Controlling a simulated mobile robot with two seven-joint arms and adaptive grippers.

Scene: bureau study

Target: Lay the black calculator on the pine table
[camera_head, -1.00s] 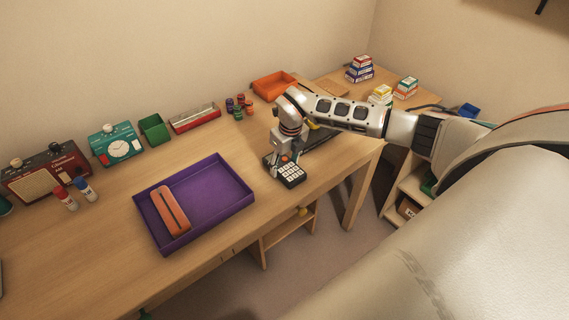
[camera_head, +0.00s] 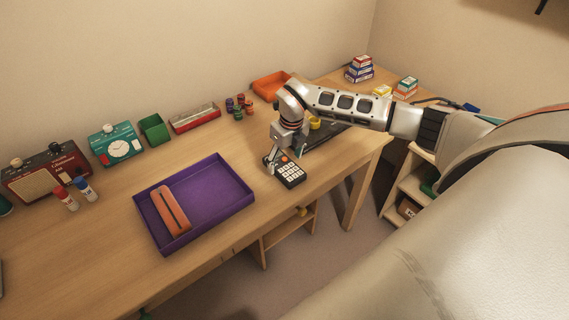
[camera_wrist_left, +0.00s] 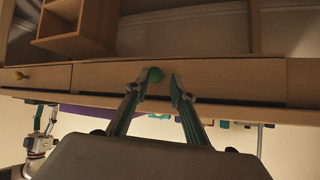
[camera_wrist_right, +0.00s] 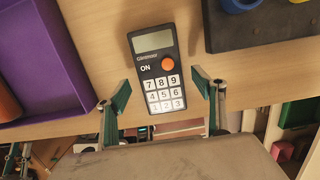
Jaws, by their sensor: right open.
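The black calculator (camera_head: 292,172) lies face up on the light wooden table (camera_head: 110,250), near its front edge and right of the purple tray. In the right wrist view the calculator (camera_wrist_right: 157,82) shows its grey screen, orange button and white number keys. My right gripper (camera_head: 279,161) is over it; its two fingers (camera_wrist_right: 162,92) are spread apart, one on each side of the lower keys, with gaps to the calculator. My left gripper (camera_wrist_left: 158,78) is empty, its fingertips apart, facing a drawer front; it is not visible in the head view.
The purple tray (camera_head: 222,195) holds an orange case (camera_head: 170,211). A dark tray (camera_head: 322,142) lies right of the calculator. The table's front left is clear.

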